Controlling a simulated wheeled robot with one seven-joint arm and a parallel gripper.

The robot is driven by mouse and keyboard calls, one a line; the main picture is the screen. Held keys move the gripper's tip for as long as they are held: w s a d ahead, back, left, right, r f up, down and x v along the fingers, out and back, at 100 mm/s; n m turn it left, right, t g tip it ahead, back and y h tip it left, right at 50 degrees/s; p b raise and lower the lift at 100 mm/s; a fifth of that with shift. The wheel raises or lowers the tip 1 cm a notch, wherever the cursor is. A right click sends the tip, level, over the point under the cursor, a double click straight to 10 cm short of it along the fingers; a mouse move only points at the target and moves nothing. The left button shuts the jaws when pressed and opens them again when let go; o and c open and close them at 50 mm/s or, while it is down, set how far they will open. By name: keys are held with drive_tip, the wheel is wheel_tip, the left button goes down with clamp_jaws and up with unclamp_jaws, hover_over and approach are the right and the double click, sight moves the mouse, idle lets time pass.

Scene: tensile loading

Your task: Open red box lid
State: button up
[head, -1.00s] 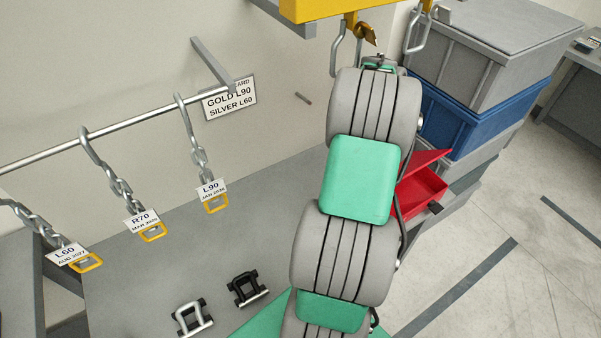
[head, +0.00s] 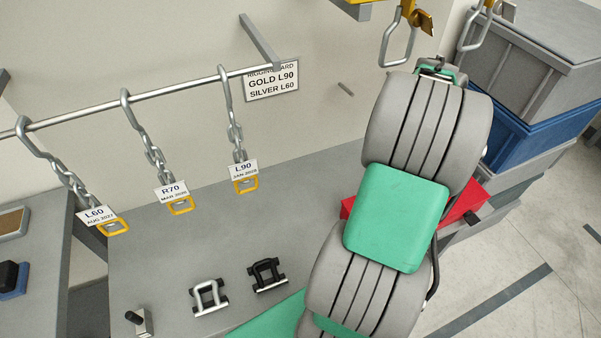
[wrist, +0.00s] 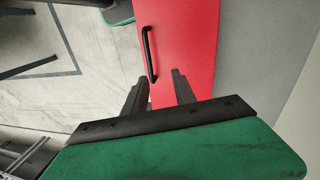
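The red box (head: 466,202) is on the grey table's right side in the head view, mostly hidden behind my arm. Another red part (head: 347,207) shows left of the arm. The head view does not show how the lid stands. In the wrist view a smooth red panel (wrist: 185,40) fills the upper middle, with a black bar handle (wrist: 149,55) along its left edge. My gripper (wrist: 160,76) has its two dark fingers apart with nothing between them. The fingertips are over or close to the panel, near the handle's lower end; contact cannot be told. The head view hides the gripper.
Stacked grey and blue bins (head: 530,125) stand at the right. Chains with tags hang from a rail (head: 140,100) at the left. A silver shackle (head: 208,297) and a black shackle (head: 266,275) lie on the table (head: 215,240). Metal hooks (head: 398,42) hang above my arm.

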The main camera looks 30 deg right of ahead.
drive_tip(key=w+a+r+n+t, duration=0.1)
drive_tip(key=w+a+n, duration=0.3)
drive_tip(key=a, duration=0.5)
drive_tip(key=w+a+r+n+t, duration=0.1)
drive_tip(key=w+a+r+n, duration=0.1)
drive_tip(key=w+a+n, duration=0.3)
drive_tip(key=w+a+r+n+t+h, duration=0.1)
drive_tip(key=w+a+n, duration=0.3)
drive_tip(key=a, duration=1)
drive_tip(key=shift+w+r+n+t+b, duration=0.3)
drive_tip(key=shift+w+r+t+b, duration=0.1)
drive_tip(key=shift+r+t, duration=0.15)
